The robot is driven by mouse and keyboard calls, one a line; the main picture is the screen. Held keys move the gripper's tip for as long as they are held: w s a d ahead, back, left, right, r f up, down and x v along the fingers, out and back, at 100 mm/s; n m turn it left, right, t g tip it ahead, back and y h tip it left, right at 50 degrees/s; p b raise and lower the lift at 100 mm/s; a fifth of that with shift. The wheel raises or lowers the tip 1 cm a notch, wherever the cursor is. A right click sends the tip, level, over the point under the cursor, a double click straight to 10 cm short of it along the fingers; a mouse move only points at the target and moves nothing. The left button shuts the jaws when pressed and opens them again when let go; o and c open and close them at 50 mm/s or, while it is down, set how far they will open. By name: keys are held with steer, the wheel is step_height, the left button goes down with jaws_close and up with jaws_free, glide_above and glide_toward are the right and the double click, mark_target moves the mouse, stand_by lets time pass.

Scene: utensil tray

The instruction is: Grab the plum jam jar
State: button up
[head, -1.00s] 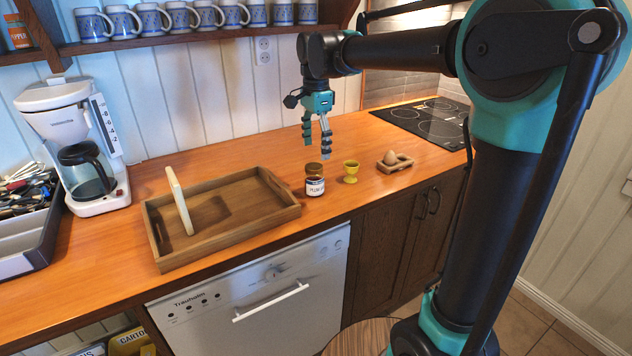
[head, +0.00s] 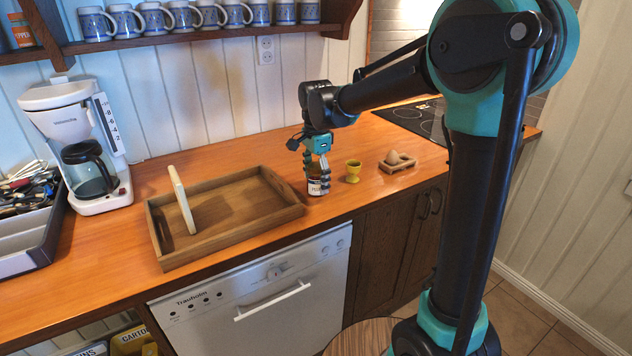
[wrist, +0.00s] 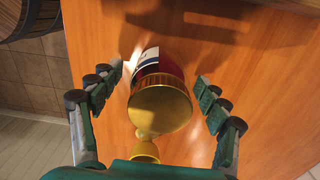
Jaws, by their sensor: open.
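The plum jam jar (head: 315,186) is a small dark jar with a white label and a gold lid. It stands upright on the wooden counter, just right of the wooden tray. In the wrist view the jar (wrist: 160,104) shows from above, lid nearest the camera. My gripper (head: 317,177) is lowered over the jar, with its fingers on either side of it. In the wrist view my gripper (wrist: 160,95) is open, with a gap between the jar and each finger. The fingers partly hide the jar in the head view.
A yellow egg cup (head: 352,171) stands close to the right of the jar. An egg in a wooden holder (head: 397,163) is further right. The counter's front edge is near the jar.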

steer(key=c, duration=1.6)
steer(key=shift+o, duration=0.2)
steer(key=shift+r, duration=0.15)
